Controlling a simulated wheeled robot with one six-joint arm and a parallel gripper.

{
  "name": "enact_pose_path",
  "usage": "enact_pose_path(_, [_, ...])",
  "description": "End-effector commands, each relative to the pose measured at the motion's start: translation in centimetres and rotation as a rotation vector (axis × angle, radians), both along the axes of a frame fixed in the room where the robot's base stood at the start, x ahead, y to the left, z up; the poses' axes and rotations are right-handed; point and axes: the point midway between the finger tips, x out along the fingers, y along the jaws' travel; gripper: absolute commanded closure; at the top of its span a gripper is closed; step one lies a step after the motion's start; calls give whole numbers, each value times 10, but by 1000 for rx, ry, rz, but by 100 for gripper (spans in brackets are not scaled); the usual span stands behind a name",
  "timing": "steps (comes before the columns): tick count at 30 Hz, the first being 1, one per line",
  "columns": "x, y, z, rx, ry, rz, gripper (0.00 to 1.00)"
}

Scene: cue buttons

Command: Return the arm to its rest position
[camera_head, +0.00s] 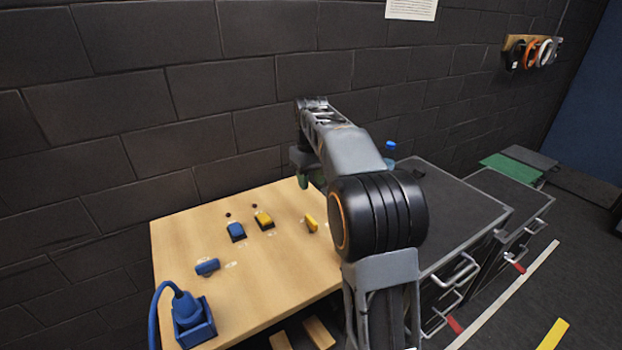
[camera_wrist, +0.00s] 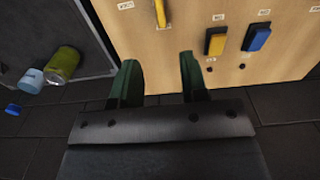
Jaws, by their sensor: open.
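My gripper (camera_wrist: 158,63) shows in the wrist view with its two green fingers apart and nothing between them. In the head view my arm reaches out over the back right of the wooden table (camera_head: 185,250), and my gripper (camera_head: 302,178) is partly hidden by the arm. The fingers are apart from the buttons. A yellow button (camera_head: 310,222), another yellow button (camera_head: 263,219) and a blue button (camera_head: 236,231) are on the table. In the wrist view a yellow button (camera_wrist: 215,41) and a blue button (camera_wrist: 256,37) lie to the right of the fingers.
A blue switch (camera_head: 207,266) and a blue box with a cable (camera_head: 190,318) are at the table's left side. A dark cabinet (camera_head: 460,205) stands right of the table, with a blue-capped bottle (camera_head: 389,150) on it. A dark block wall (camera_head: 150,100) is behind.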

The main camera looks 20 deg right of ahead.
Motion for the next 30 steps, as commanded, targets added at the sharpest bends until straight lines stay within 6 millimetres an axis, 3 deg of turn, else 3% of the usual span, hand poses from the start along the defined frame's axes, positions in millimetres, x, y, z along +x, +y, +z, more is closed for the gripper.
enact_pose_path(14, [4,-1,0,-4,-23,-27,60])
enact_pose_path(17, [4,-1,-26,-5,-27,-83,60])
enact_pose_path(20, [-17,7,-44,-6,-42,-135,60])
enact_pose_path(23, [-52,24,-53,-8,-84,-174,60])
enact_pose_path(30, [-152,66,-72,0,-206,-205,60])
